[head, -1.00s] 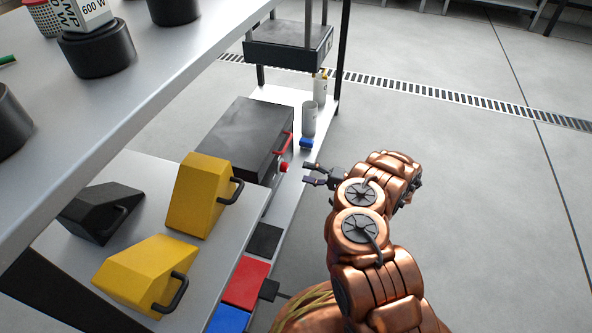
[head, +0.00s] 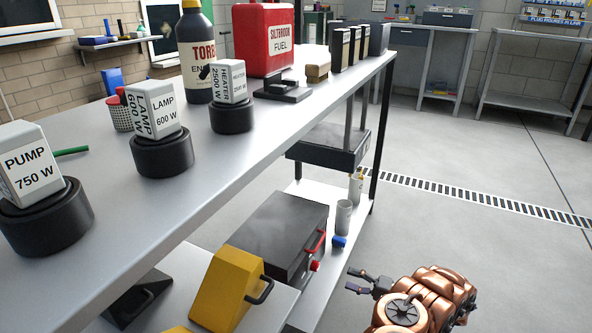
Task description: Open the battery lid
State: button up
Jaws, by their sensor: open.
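A dark grey box (head: 275,228) with a flat lid sits on the lower shelf, likely the battery. Its lid looks shut. A red handle (head: 315,242) and a red knob (head: 314,266) are on its right-hand side. My gripper (head: 352,280) is open and empty, to the right of the box and apart from the handle. No label shows on the box.
A yellow block with a handle (head: 225,290) stands nearer on the shelf. A grey cup (head: 343,217) and a blue item (head: 339,242) are beyond the box. The upper table (head: 255,140) overhangs at left. The floor at right is clear.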

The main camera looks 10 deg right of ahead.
aim_at(283, 229)
jog(key=k, duration=1)
